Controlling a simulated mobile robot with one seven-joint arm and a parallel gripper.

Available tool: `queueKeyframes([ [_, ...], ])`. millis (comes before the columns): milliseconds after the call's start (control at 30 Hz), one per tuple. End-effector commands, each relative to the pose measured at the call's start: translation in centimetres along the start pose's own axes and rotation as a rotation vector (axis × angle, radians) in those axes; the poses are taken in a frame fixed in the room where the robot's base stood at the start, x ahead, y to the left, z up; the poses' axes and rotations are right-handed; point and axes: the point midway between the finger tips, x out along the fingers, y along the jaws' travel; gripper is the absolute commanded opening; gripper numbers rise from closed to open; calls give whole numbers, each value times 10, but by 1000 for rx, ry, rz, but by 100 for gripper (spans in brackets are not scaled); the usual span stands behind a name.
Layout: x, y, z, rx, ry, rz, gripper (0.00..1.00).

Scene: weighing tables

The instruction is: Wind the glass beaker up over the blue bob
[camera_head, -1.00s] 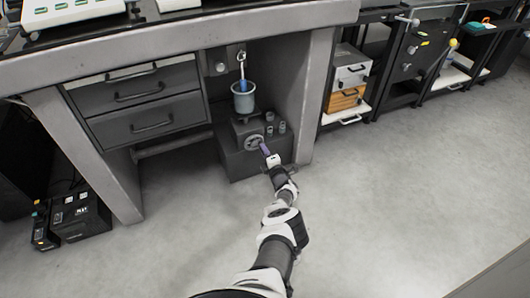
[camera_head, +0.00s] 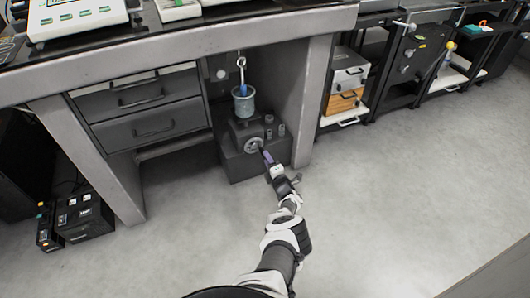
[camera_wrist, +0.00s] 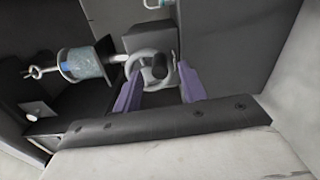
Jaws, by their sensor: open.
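The glass beaker (camera_head: 245,106) stands upright on the grey jack under the bench; it also shows in the wrist view (camera_wrist: 88,64). The blue bob (camera_head: 242,91) hangs from a pale hook at the beaker's mouth, its lower part within the rim; the exact depth is unclear. The jack's round handwheel (camera_head: 253,146) faces me and fills the middle of the wrist view (camera_wrist: 143,84). My gripper (camera_wrist: 160,74) is open, its purple fingers on either side of the wheel's dark knob (camera_wrist: 159,66). Contact cannot be told.
Small grey weights (camera_head: 281,129) stand right of the jack. A drawer unit (camera_head: 150,108) is at its left, and the bench leg (camera_head: 311,100) at its right. The floor (camera_head: 400,190) in front is clear.

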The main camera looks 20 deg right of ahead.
Motion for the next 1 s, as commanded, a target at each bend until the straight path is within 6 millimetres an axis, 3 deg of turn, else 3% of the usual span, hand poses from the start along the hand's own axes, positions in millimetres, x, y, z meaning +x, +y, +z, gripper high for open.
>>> queueKeyframes([
  [33,-11,7,1,2,-1,-2,42],
  [300,-63,6,1,2,-2,-3,42],
  [500,-92,3,0,0,0,-2,42],
  [700,-102,1,-1,0,1,0,42],
  [1000,-102,1,0,-4,0,1,42],
])
